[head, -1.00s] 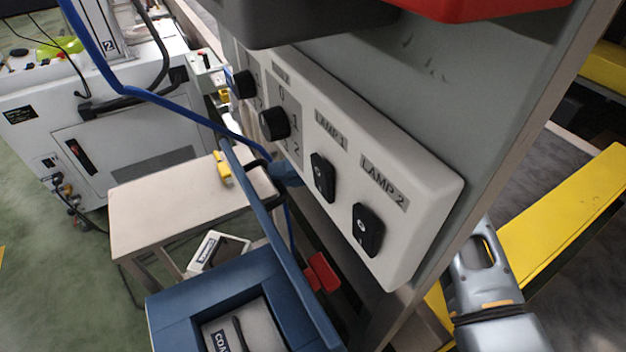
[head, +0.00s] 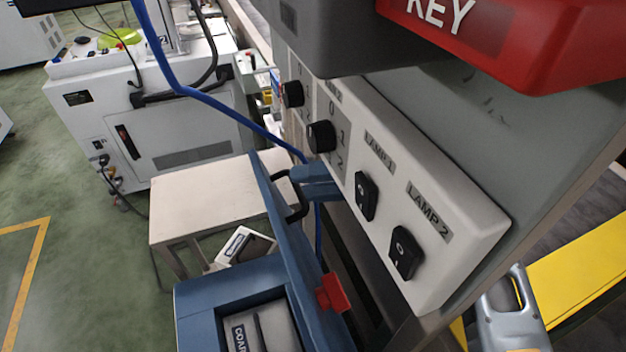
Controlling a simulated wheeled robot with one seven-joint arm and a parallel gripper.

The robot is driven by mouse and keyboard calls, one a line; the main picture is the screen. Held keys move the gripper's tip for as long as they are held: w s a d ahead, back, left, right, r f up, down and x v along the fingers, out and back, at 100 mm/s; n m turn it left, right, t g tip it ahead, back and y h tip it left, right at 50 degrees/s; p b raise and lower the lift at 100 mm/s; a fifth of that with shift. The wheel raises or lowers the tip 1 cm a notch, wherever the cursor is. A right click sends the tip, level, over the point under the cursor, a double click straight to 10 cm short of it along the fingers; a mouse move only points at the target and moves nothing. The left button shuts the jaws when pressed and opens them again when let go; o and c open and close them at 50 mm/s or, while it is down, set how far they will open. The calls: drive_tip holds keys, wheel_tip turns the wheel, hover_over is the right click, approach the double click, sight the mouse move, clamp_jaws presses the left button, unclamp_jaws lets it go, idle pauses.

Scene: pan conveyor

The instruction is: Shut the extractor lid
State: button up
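The extractor is a blue box (head: 196,312) at the bottom of the head view, and its lower part is cut off by the frame edge. Its blue lid (head: 268,200) stands raised and steeply tilted on the box's right side, so the lid is open. A black handle (head: 297,200) and a red part (head: 333,293) are on the lid's right side. My gripper (head: 503,285) is at the lower right, beyond the control panel and well apart from the lid. It is partly cut off, and its finger gap is not clear. It appears to hold nothing.
A white control panel (head: 470,235) with lamp switches and knobs stands between my gripper and the lid. A red key box (head: 530,45) overhangs it. A pale table (head: 195,205) and a white machine (head: 85,130) stand behind. A yellow beam (head: 580,275) lies at right.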

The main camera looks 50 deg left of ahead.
drive_tip(key=shift+w+d, duration=0.1)
drive_tip(key=b+v, duration=0.1)
drive_tip(key=v, duration=0.6)
drive_tip(key=shift+w+d+b, duration=0.15)
drive_tip(key=shift+d+b, duration=0.05)
drive_tip(key=shift+b, duration=0.15)
drive_tip(key=shift+r, duration=0.1)
drive_tip(key=shift+c, duration=0.2)
